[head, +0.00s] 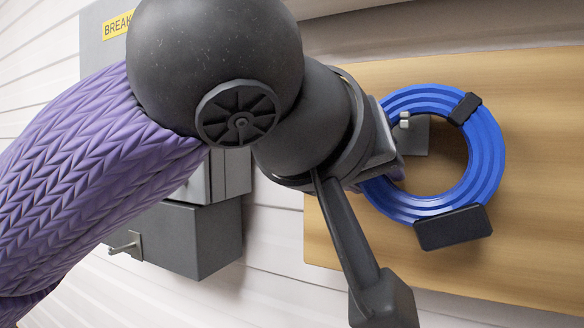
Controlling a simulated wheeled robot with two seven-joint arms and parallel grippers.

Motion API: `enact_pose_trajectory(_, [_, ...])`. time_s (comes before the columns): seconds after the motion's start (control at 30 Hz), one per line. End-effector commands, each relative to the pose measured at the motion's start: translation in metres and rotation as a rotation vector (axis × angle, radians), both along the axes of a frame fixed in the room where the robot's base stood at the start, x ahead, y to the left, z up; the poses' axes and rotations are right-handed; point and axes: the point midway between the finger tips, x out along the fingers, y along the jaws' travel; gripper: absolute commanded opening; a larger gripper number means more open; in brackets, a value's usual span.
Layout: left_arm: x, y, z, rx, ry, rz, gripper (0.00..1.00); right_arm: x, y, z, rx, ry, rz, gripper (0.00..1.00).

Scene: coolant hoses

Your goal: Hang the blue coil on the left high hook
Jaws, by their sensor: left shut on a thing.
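The blue coil (487,150) is a thick ring with a black band at its upper right and a larger black block at its lower edge. It is at the right of the head view, in front of a wooden board. My left gripper (384,168) is shut on the left side of the coil; its fingers are mostly hidden behind my wrist. A grey hook (414,138) with a plate and a pale tip shows through the coil's opening, at the upper left. I cannot tell whether the coil rests on it. My right gripper is not in view.
The wooden board (545,220) fills the right side, bare below and right of the coil. A grey box (205,240) with a small tap-like fitting (125,246) is at lower left. A grey panel with a yellow label (117,25) stands at upper left, partly behind my arm.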

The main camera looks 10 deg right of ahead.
Motion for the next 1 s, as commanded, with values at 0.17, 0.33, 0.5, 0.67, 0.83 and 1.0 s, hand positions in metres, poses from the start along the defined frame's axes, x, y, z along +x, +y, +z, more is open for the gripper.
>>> enact_pose_trajectory(0.17, [-0.0001, 0.0001, 0.0007, -0.002, -0.002, 0.0, 0.0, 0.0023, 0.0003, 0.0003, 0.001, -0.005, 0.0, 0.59])
enact_pose_trajectory(0.33, [-0.0001, 0.0001, 0.0007, -0.002, -0.002, 0.0, 0.0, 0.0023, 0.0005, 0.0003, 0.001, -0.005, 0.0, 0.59])
enact_pose_trajectory(0.5, [-0.0001, 0.0001, 0.0007, -0.001, -0.002, 0.001, 0.55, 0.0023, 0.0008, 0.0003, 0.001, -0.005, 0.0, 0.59])
enact_pose_trajectory(0.67, [-0.0002, 0.0001, 0.0006, -0.001, -0.001, 0.0, 0.78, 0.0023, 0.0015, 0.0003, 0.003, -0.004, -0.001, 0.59])
enact_pose_trajectory(0.83, [-0.0001, 0.0, 0.0001, 0.0, 0.0, 0.0, 0.87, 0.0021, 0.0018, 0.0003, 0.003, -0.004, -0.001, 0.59])
enact_pose_trajectory(1.0, [-0.0001, 0.0, 0.0002, 0.0, 0.0, 0.0, 1.0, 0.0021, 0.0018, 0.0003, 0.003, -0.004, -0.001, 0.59])
